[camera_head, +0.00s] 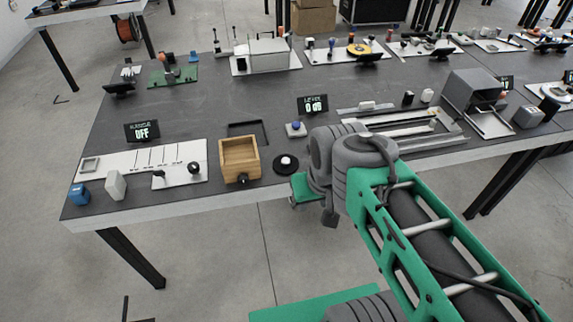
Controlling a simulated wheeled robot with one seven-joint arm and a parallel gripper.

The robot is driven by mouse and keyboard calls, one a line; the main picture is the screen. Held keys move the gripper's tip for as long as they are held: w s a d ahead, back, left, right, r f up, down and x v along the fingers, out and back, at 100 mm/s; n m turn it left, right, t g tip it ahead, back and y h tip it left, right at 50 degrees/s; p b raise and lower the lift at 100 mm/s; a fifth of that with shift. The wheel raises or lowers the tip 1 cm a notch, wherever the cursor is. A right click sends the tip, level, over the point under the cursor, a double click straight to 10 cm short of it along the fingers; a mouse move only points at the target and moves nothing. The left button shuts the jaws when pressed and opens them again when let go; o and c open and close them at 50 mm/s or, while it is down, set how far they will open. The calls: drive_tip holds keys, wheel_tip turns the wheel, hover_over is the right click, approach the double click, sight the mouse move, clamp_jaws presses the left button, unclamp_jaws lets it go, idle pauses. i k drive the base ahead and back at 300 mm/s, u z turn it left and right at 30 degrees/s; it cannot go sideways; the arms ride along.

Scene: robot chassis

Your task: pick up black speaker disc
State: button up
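The black speaker disc (284,169), a round black disc with a white raised centre, lies flat near the front edge of the dark table. It is just right of a wooden box and left of my arm. My gripper (308,194) hangs just off the table's front edge, to the right of and nearer than the disc, apart from it. My wrist and a green plate partly hide the gripper, so its fingers do not show clearly.
A wooden open box (239,158) stands left of the disc. A small blue-grey block with a round knob (296,129) sits behind it. A white panel with knobs (150,165) is further left. A metal rail frame (420,137) lies right. Bare tabletop (200,110) stretches behind.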

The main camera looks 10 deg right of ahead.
sight(284, 164)
drive_tip(key=z, duration=0.8)
drive_tip(key=k, duration=0.95)
drive_tip(key=u, duration=1.35)
drive_tip(key=i, duration=1)
